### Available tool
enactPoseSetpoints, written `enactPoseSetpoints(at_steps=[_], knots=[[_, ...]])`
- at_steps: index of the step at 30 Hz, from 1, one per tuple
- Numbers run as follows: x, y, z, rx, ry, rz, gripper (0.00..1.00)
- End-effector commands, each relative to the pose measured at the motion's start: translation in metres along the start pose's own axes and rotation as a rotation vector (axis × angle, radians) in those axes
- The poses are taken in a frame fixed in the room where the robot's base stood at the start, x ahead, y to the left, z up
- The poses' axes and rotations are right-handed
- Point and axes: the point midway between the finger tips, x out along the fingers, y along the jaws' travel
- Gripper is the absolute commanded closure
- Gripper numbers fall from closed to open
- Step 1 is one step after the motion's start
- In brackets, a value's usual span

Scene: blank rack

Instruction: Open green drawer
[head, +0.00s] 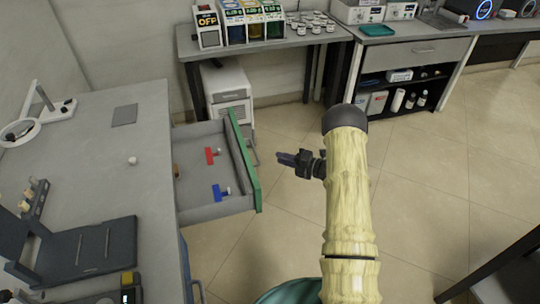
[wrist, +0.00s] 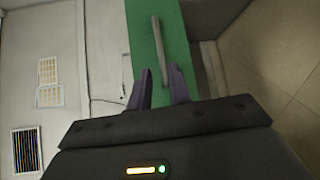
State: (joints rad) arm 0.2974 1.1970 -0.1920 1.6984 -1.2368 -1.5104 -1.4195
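The green drawer (head: 243,160) is pulled out from the grey bench on the left, and its inside shows in the head view. A red piece (head: 211,155) and a blue piece (head: 220,192) lie in it. Its grey bar handle (head: 253,152) is on the green front. My gripper (head: 284,158) is to the right of the handle, apart from it. In the wrist view the green front (wrist: 145,30) and handle (wrist: 160,50) lie beyond the fingertips (wrist: 160,80). The two fingers are spread with a gap and hold nothing.
The grey bench top (head: 110,165) holds a dark stand (head: 90,250) and a magnifier lamp (head: 22,130). A back table (head: 265,43) carries coloured boxes and small jars. A white machine (head: 228,92) stands beneath it. The tiled floor right of the drawer is clear.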

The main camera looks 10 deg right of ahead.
Motion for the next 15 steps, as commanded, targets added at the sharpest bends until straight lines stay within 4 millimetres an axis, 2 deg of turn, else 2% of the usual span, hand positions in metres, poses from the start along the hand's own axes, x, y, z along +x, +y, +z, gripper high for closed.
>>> enactPoseSetpoints(at_steps=[3, 6, 10, 15], knots=[[-0.024, 0.0, 0.001, 0.001, -0.003, -0.001, 0.8], [-0.037, 0.0, 0.0, 0.0, 0.0, -0.001, 0.8], [-0.047, 0.0, 0.0, 0.0, -0.001, 0.0, 0.8], [-0.049, 0.0, 0.0, 0.0, -0.001, 0.0, 0.8]])
